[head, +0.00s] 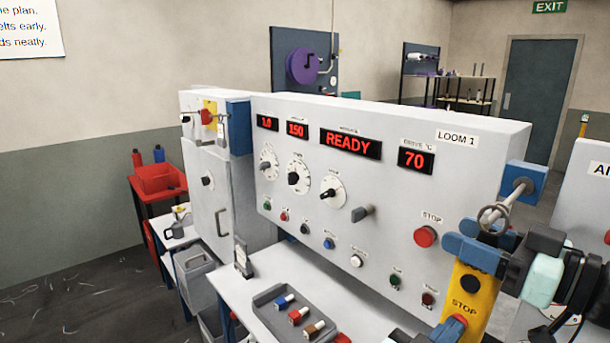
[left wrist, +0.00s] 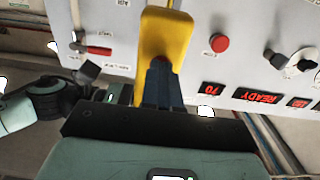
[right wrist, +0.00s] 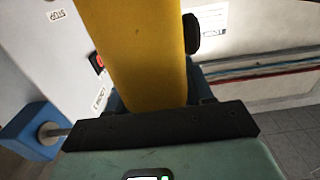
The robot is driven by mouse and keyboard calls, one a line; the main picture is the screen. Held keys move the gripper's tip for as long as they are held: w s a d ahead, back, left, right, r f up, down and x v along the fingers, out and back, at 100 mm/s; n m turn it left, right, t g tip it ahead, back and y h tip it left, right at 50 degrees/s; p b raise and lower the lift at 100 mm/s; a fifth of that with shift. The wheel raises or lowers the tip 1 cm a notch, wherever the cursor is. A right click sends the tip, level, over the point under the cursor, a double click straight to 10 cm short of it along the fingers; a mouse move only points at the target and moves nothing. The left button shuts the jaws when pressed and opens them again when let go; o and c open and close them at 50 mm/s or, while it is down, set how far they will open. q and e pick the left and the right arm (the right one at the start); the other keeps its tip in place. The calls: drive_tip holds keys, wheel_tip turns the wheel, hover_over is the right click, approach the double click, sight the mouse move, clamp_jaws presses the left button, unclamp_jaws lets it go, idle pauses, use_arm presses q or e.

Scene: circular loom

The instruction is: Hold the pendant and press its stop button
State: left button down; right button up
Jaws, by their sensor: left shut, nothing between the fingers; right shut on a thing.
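The yellow pendant (head: 477,290), lettered STOP, hangs upright in front of the panel's right end. It is large in the right wrist view (right wrist: 140,50) and also shows in the left wrist view (left wrist: 165,32). My right gripper (head: 478,246) is shut on its upper part. The red stop button (head: 459,320) is low on the pendant, partly covered by my left gripper (head: 447,330). In the left wrist view, the shut, empty left fingers (left wrist: 162,66) meet the pendant at the button. I cannot tell how far the button is pressed.
The loom panel (head: 400,120) stands close behind, its display reading READY, with a separate red STOP button (head: 425,237). A metal ring (head: 494,217) and blue bracket (head: 523,181) are just above my right gripper. A grey tray (head: 268,302) sits on the bench.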

use_arm(q)
drive_tip(key=shift+v, duration=2.95)
use_arm(e)
drive_tip(key=o, duration=1.2)
drive_tip(key=shift+o, duration=0.2)
